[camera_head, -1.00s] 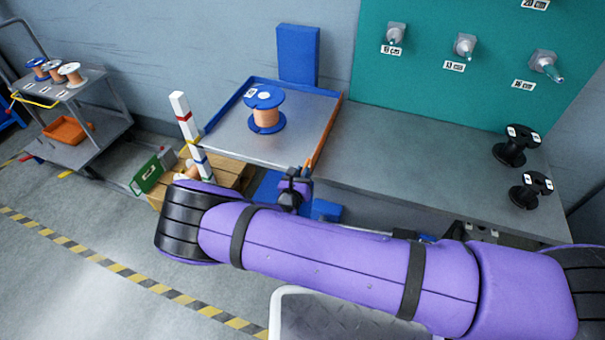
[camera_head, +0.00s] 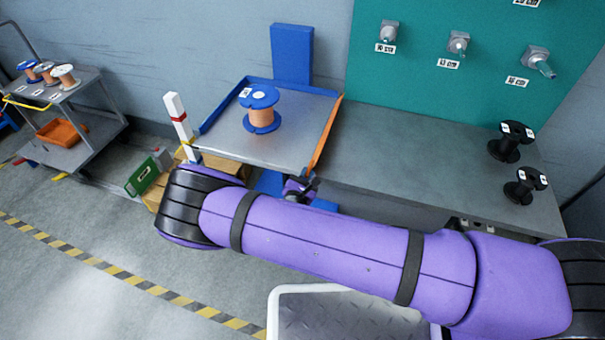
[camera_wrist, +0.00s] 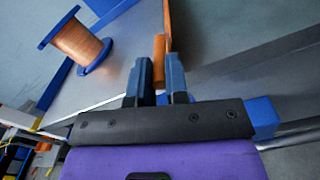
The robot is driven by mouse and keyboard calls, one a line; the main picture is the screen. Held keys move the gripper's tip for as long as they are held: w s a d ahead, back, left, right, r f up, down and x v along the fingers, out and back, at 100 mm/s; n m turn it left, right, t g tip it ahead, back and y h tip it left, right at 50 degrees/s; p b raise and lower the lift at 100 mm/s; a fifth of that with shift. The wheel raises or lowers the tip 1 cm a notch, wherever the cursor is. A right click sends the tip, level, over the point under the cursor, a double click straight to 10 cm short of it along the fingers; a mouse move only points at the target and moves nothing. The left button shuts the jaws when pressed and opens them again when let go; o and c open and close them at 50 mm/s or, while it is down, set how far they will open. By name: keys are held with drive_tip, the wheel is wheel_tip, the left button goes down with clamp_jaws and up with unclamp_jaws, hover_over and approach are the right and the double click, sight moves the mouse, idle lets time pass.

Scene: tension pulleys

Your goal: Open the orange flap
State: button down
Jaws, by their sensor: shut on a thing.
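The orange flap (camera_head: 326,134) is a narrow strip along the right side of the grey tray (camera_head: 220,145), standing like a low edge. In the wrist view the flap (camera_wrist: 167,18) runs up from an orange cylindrical piece (camera_wrist: 159,50) at its near end. My gripper (camera_wrist: 157,75) is shut on this orange piece, with one dark blue finger on each side. In the head view my gripper (camera_head: 300,187) is at the tray's near right corner, partly hidden by my purple arm.
A blue spool with copper wire (camera_head: 262,115) stands on the tray. A grey bench (camera_head: 420,165) adjoins on the right, with two black spools (camera_head: 508,143). A red-and-white post (camera_head: 179,120) and a green box (camera_head: 143,176) stand left of the tray.

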drive_tip(key=d+f+m, duration=0.1)
drive_tip(key=m, duration=0.2)
drive_tip(key=d+f+m, duration=0.1)
drive_tip(key=m, duration=0.3)
drive_tip(key=s+d+f+m, duration=0.1)
drive_tip(key=m, duration=0.3)
drive_tip(key=shift+f, duration=0.25)
idle(0.4)
drive_tip(key=c, duration=1.1)
unclamp_jaws()
drive_tip(key=v, duration=1.1)
